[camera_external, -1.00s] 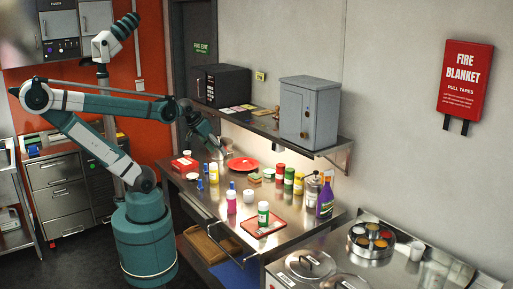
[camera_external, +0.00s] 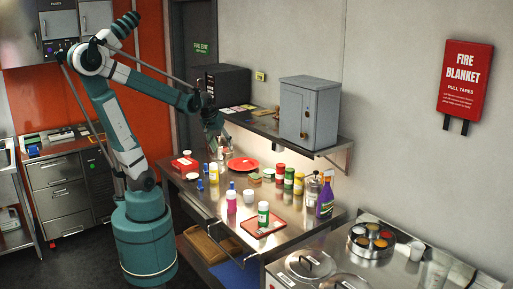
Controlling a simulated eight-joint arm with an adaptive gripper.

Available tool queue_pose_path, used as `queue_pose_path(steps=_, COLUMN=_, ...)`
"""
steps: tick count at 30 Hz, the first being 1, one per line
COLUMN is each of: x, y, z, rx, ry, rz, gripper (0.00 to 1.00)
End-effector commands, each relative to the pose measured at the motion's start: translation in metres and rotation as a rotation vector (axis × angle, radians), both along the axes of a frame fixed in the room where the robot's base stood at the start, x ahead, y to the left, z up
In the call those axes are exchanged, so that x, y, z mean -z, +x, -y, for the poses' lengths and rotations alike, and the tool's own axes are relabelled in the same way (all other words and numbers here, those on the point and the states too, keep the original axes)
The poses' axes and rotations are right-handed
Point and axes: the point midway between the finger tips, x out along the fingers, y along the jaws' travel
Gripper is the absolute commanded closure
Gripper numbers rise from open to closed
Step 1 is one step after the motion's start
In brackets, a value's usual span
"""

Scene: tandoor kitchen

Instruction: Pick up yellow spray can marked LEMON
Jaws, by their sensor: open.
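A small yellow can (camera_external: 213,174) stands upright at the left part of the steel table. A second yellow can (camera_external: 298,184) stands in a row with a red can and a green can, right of the middle. The lettering on both is too small to read, so I cannot tell which one is marked LEMON. My gripper (camera_external: 219,152) hangs at the table's back left, above and behind the first yellow can, near the red plate. It is open and apart from both cans; its fingers are small and dark here.
A red plate (camera_external: 243,164), red can (camera_external: 280,173), green can (camera_external: 289,178), pink bottle (camera_external: 231,203), red tray (camera_external: 249,232) and purple spray bottle (camera_external: 325,198) crowd the steel table (camera_external: 290,226). A shelf (camera_external: 262,127) with a grey cabinet (camera_external: 309,111) overhangs the back.

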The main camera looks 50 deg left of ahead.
Motion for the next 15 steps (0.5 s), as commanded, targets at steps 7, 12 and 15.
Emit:
queue_pose_path(steps=7, x=0.017, y=0.019, z=-0.03, rx=-0.137, ry=-0.044, rz=-0.048, gripper=0.49)
queue_pose_path(steps=12, x=0.031, y=0.029, z=-0.051, rx=-0.233, ry=-0.074, rz=-0.081, gripper=0.49)
queue_pose_path(steps=15, x=0.04, y=0.035, z=-0.064, rx=-0.29, ry=-0.09, rz=-0.1, gripper=0.49)
